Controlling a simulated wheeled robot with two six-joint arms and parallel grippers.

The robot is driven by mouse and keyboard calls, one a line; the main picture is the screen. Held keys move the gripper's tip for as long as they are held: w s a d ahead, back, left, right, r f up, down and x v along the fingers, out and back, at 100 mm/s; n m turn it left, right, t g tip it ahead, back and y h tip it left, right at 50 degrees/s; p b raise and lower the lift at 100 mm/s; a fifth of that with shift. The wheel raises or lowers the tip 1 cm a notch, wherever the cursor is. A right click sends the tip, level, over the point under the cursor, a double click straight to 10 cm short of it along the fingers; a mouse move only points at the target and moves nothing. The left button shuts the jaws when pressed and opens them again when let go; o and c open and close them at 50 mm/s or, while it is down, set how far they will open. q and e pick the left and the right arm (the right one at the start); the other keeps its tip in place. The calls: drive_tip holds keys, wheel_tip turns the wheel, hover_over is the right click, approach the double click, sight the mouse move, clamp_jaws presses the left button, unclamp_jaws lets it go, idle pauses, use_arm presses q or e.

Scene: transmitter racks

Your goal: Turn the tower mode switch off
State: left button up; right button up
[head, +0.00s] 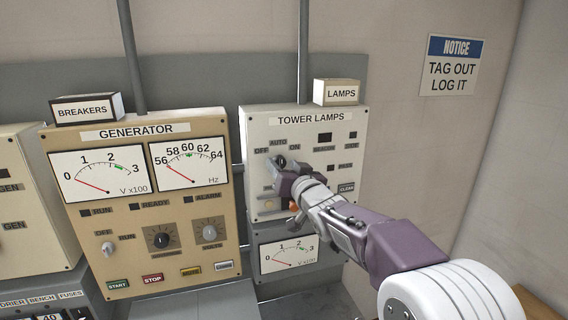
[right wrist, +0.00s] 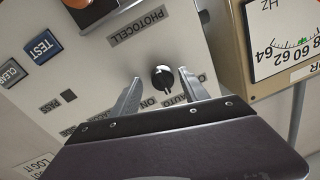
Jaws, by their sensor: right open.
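The tower mode switch is a round black knob (right wrist: 162,76) on the cream TOWER LAMPS panel (head: 345,125), with OFF, AUTO and ON labels above it in the head view. In the right wrist view the panel appears upside down, and a small light mark on the knob faces the labels; which label it points at I cannot tell for sure. My right gripper (right wrist: 160,80) is open, with one finger on each side of the knob and a gap visible on both sides. In the head view my right gripper (head: 283,166) covers most of the switch. My left gripper is not in view.
The GENERATOR panel (head: 140,220) stands left of the TOWER LAMPS panel. A meter (head: 288,256) sits below. TEST (right wrist: 43,46) and CLEAR (right wrist: 12,73) buttons and an orange lamp (right wrist: 78,3) share the panel. A notice sign (head: 452,65) hangs on the wall at right.

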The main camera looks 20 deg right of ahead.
drive_tip(key=shift+d, duration=0.1)
drive_tip(key=shift+s+a+r, duration=0.1)
drive_tip(key=shift+s+a, duration=0.15)
drive_tip(key=c, duration=1)
clamp_jaws()
